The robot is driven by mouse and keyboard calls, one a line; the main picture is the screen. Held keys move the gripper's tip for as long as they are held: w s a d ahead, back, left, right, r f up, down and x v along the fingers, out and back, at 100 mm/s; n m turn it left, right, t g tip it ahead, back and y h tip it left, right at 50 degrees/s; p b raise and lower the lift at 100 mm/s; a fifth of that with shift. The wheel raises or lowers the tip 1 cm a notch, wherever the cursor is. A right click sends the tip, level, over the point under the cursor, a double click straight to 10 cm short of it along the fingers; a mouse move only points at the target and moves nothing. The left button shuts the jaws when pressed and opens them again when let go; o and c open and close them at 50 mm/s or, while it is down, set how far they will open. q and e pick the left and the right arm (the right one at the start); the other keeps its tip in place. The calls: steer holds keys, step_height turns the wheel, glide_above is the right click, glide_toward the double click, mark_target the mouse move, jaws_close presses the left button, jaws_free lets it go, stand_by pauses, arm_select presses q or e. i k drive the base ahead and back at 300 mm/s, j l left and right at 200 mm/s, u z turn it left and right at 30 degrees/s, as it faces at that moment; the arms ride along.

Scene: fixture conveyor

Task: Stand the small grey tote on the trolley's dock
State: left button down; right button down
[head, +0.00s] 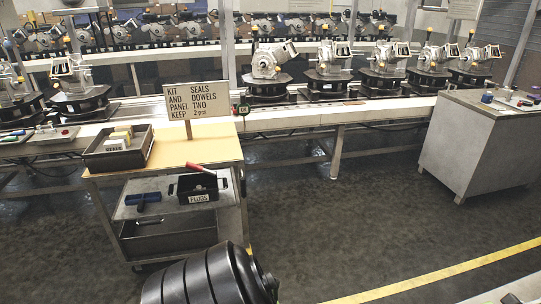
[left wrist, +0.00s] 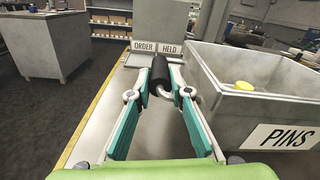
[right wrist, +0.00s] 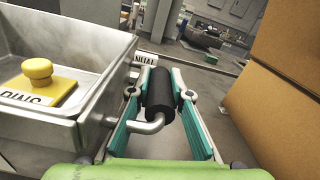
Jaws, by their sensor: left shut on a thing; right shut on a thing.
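A grey tote (left wrist: 255,98) with a PINS label stands to the right of my left gripper (left wrist: 158,76) in the left wrist view. It also shows in the right wrist view (right wrist: 85,112), left of my right gripper (right wrist: 161,75), with a yellow-knobbed piece (right wrist: 38,82) inside. My left gripper is shut on a black handle (left wrist: 161,70) with a bent metal bar. My right gripper is shut on another black handle (right wrist: 160,92), whose bar meets the tote's side. I cannot tell whether the tote's base touches a surface. Neither gripper nor this tote shows in the head view.
A trolley (head: 185,150) with a wooden top carries a dark SEALS tray (head: 140,153) and a sign (head: 204,103). A PLUGS bin (head: 207,188) sits on its shelf. A grey cabinet (head: 480,145) stands right. Floor between is clear. Brown boxes (right wrist: 285,75) are right of my right gripper.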

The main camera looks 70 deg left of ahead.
mark_target(199, 153)
steer(key=j+u, duration=0.15)
steer(key=u, duration=2.85)
steer(key=i+l, duration=0.15)
steer(key=i, duration=0.35)
steer(key=i+l, duration=0.15)
steer(key=i, duration=0.35)
steer(key=i+l, duration=0.15)
steer(key=i, duration=0.35)
steer(key=i+l+u, duration=0.1)
steer(key=i, duration=0.4)
steer(key=l, duration=0.1)
